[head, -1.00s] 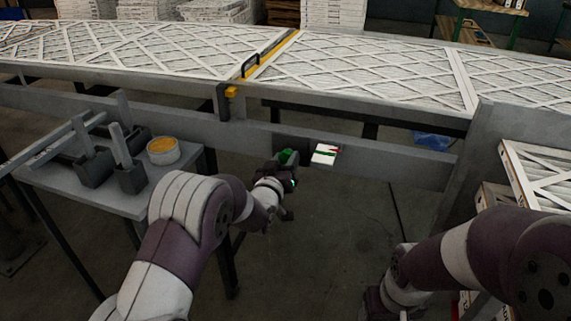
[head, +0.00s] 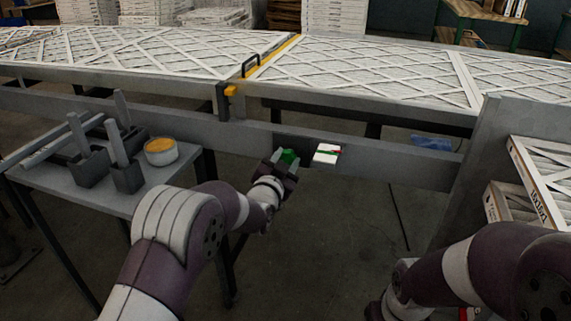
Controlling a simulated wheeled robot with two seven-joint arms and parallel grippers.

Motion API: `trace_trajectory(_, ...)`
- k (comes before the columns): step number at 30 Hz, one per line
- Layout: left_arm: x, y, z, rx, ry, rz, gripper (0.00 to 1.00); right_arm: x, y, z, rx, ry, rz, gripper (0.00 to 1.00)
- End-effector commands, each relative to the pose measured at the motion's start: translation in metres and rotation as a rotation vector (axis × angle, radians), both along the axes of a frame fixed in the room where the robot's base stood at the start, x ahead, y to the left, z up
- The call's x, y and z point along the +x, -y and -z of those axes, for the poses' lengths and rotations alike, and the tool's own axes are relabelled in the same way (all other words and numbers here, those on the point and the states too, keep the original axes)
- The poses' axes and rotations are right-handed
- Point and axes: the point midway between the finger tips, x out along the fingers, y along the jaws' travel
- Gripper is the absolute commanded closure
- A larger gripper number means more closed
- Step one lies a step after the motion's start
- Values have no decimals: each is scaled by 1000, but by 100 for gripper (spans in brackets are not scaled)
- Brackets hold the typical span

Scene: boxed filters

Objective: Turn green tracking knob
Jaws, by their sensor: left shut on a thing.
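The green tracking knob (head: 289,157) sits on the grey side rail of the conveyor, near the middle of the head view. My left gripper (head: 284,162) is at the knob, with its fingers on either side of it, shut on it. The fingers and wrist hide part of the knob. A white indicator plate (head: 327,154) with a green band and a red pointer is on the rail just right of the knob. My right arm is at the lower right, and its gripper is out of the picture.
The conveyor rail (head: 390,162) runs across the view, with framed filters (head: 370,68) on top. A small grey table (head: 130,205) at left holds dark holders with upright bars and a tub (head: 161,152) of yellow material. Boxed filters (head: 540,180) stand at right.

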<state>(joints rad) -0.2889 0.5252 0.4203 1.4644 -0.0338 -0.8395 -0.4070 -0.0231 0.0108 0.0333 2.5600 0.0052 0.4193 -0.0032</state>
Motion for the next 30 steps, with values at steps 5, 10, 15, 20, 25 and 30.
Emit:
trace_trajectory(5, 0, 0, 0, 34, 11, 0, 91, 0, 0, 2, 0, 0, 0, 34)
trace_trajectory(10, 0, 0, 0, 45, 15, 0, 91, 0, 0, 2, 0, 0, 0, 34)
trace_trajectory(15, 0, 0, 0, 46, 15, 0, 91, 0, 0, 2, 0, 0, 0, 34)
trace_trajectory(20, 0, 0, 0, 45, 15, 0, 54, 0, 0, 2, 0, 0, 0, 34)
trace_trajectory(25, 0, 0, 0, 45, 15, 0, 35, 0, 0, 2, 0, 0, 0, 34)
trace_trajectory(30, 0, 0, 0, 45, 15, 0, 35, 0, 0, 2, 0, 0, 0, 34)
